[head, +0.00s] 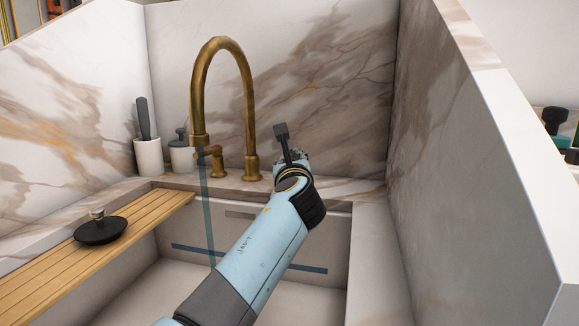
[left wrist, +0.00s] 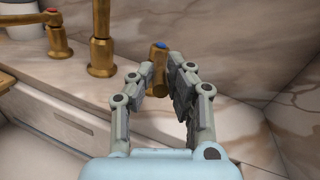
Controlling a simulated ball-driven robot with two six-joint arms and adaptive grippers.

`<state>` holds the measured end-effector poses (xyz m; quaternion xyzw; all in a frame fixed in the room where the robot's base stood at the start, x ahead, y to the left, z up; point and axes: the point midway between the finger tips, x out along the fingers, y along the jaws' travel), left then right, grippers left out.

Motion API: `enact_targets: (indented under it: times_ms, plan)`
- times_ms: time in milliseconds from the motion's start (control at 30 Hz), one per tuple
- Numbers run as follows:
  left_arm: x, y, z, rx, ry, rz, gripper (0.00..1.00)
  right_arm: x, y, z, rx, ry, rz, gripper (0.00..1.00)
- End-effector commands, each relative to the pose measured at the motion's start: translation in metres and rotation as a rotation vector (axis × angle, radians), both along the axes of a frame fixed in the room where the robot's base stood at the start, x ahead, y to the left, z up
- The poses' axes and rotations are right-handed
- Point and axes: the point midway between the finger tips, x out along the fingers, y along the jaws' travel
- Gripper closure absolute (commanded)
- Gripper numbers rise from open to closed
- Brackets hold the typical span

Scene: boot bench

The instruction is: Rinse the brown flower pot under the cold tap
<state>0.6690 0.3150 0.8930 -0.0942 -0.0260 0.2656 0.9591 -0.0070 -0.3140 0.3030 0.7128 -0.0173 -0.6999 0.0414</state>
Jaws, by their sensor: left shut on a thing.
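My left gripper (head: 291,160) is at the back of the sink, right of the brass spout (head: 249,100). In the left wrist view the gripper (left wrist: 160,75) is shut on the cold tap handle (left wrist: 158,60), a brass lever with a blue mark. In the head view this handle is hidden behind my gripper. A thin, bluish, see-through stream of water (head: 207,220) falls from the spout into the sink. The brown flower pot is not seen in either view. My right gripper is not in view.
The sink (head: 165,295) has a wooden board (head: 45,277) across its left side, with a black round thing (head: 101,231) on it. The hot tap handle (left wrist: 53,32) has a red mark. Marble walls enclose the sink.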

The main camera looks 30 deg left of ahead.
Motion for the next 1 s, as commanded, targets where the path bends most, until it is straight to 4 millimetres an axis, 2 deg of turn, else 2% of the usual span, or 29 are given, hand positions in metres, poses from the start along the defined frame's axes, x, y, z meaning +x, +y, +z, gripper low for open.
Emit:
enact_targets:
  times_ms: [67, 100, 267, 500, 633, 1000]
  plan:
    - [0.000, 0.001, 0.000, 0.000, 0.002, 0.002, 1.00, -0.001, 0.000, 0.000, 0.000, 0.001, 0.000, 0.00]
    - [0.000, 0.001, 0.000, 0.000, 0.002, 0.002, 0.83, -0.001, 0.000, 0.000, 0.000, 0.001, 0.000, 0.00]
    - [0.000, 0.001, 0.000, 0.000, 0.002, 0.001, 0.63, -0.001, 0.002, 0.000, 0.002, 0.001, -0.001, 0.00]
    - [0.000, 0.001, 0.000, 0.001, 0.001, 0.000, 0.63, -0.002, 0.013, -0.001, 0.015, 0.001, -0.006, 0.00]
    - [0.000, 0.001, 0.010, -0.001, -0.003, 0.000, 0.63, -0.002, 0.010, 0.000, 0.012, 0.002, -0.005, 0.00]
    - [0.000, 0.000, 0.081, -0.002, -0.003, 0.000, 0.63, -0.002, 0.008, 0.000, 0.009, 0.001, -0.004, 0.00]
